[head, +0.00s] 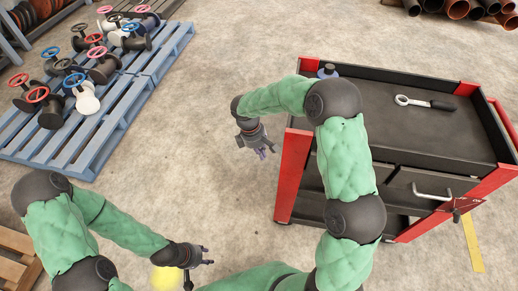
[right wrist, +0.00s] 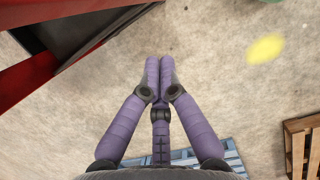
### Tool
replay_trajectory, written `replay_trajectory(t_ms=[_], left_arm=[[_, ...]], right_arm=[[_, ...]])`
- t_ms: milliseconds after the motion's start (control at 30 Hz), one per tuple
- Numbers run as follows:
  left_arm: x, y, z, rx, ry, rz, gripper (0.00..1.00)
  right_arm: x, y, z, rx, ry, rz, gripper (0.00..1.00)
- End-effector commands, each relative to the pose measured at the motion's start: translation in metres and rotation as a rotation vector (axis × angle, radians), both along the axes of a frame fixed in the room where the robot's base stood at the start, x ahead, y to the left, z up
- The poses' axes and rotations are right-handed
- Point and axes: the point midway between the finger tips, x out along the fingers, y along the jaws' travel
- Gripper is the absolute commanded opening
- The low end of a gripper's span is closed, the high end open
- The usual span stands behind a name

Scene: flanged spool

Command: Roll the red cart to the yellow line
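The red cart (head: 292,172) with its black top stands on the right in the head view, with a metal handle (head: 432,192) on its near right side. Its red and black frame also shows at upper left in the right wrist view (right wrist: 28,78). The yellow line (head: 472,240) lies on the floor at the right, partly hidden by the cart. My right gripper (head: 265,151) hangs left of the cart, apart from it; its purple fingers meet and hold nothing in the right wrist view (right wrist: 160,65). My left gripper (head: 208,256) is low in the middle, away from the cart; its fingers are too small to judge.
A ring-ended tool (head: 425,102) lies on the cart top. A blue pallet (head: 120,110) with several handwheel valves (head: 88,98) is at upper left. A wooden pallet (head: 15,262) is at lower left. A round yellow patch (head: 166,279) shows near my left gripper. Floor between is clear.

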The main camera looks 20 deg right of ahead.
Motion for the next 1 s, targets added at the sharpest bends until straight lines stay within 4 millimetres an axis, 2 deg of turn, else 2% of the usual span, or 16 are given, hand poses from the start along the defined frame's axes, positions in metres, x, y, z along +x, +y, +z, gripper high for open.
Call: replay_trajectory(t_ms=[33,167,300,433,1000], left_arm=[[0.0,0.0,-0.007,0.0,0.0,0.0,0.4],[0.0,0.0,-0.016,0.0,0.0,0.0,0.4],[0.0,0.0,-0.023,0.0,0.0,0.0,0.4],[0.0,0.0,-0.026,0.0,0.0,0.0,0.4],[0.0,0.0,-0.026,0.0,0.0,0.0,0.4]], right_arm=[[-0.002,-0.003,-0.013,0.0,0.003,-0.002,0.0],[-0.005,-0.007,-0.034,0.0,0.002,-0.002,0.0],[-0.016,-0.026,-0.029,0.0,-0.002,-0.003,0.0],[-0.022,-0.036,-0.029,0.0,-0.001,-0.003,0.0],[-0.025,-0.042,-0.027,0.001,-0.001,-0.002,0.0]])
